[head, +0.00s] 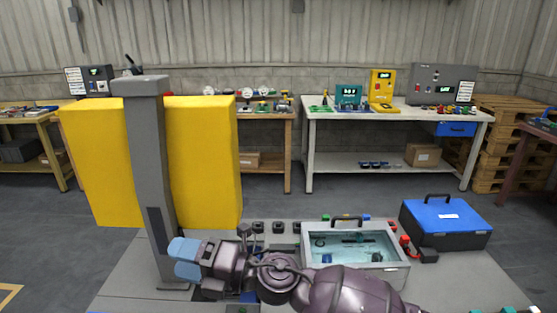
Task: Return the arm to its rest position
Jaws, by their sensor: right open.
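My right arm (350,290) comes in from the lower right and reaches left, low over the grey work surface (455,275). Its gripper (186,260) has pale blue fingertips and points left. It is open, and I see nothing held between the fingers. In the picture the fingertips overlap the lower part of a grey post (150,190); I cannot tell whether they touch it. My left gripper is not in view.
Yellow panels (205,160) flank the post. A clear-topped case (390,277) with items inside stands behind my right arm. A blue-lidded toolbox (445,220) stands to its right. Small dark parts (279,227) lie near the surface's back edge. Workbenches (390,115) line the wall.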

